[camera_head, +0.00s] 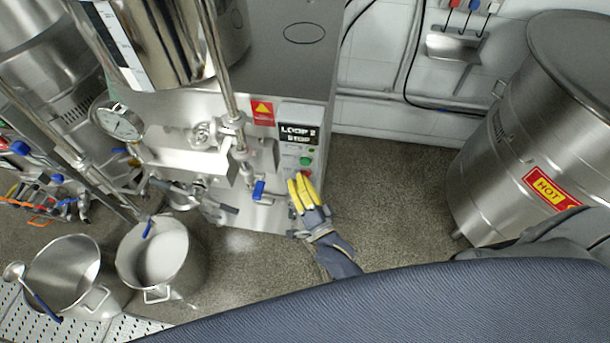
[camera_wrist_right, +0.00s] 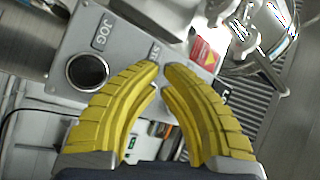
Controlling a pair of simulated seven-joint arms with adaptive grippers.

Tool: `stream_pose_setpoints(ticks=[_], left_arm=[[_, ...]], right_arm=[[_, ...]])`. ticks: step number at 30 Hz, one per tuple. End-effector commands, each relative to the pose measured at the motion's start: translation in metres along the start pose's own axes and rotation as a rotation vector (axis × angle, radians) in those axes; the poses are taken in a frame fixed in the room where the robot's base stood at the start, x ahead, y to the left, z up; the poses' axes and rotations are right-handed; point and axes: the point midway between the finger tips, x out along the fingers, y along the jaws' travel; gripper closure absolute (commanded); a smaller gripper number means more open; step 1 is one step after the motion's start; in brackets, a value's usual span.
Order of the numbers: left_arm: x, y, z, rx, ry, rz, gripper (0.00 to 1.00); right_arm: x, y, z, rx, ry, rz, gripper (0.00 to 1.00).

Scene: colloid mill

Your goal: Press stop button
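The control box (camera_head: 300,127) with a "LOOP 2 STOP" label stands on the front of the steel mill. My left gripper is not in view.
A black round button (camera_wrist_right: 88,71) sits by the "JOG" label. A blue-handled valve (camera_head: 259,190) is just left of my right gripper. Two steel pots (camera_head: 157,258) (camera_head: 67,273) stand lower left. A drum marked "HOT" (camera_head: 490,160) stands right; floor between is clear.

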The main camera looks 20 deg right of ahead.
Motion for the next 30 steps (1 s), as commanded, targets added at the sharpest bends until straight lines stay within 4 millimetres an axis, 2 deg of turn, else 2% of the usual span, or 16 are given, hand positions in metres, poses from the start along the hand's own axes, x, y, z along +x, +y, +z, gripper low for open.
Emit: stream_pose_setpoints(ticks=[15,30], left_arm=[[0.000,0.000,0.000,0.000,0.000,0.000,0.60],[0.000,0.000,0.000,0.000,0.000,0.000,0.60]], right_arm=[[-0.014,-0.008,0.007,0.000,0.000,0.000,1.00],[-0.018,-0.009,0.010,0.001,0.000,0.001,1.00]])
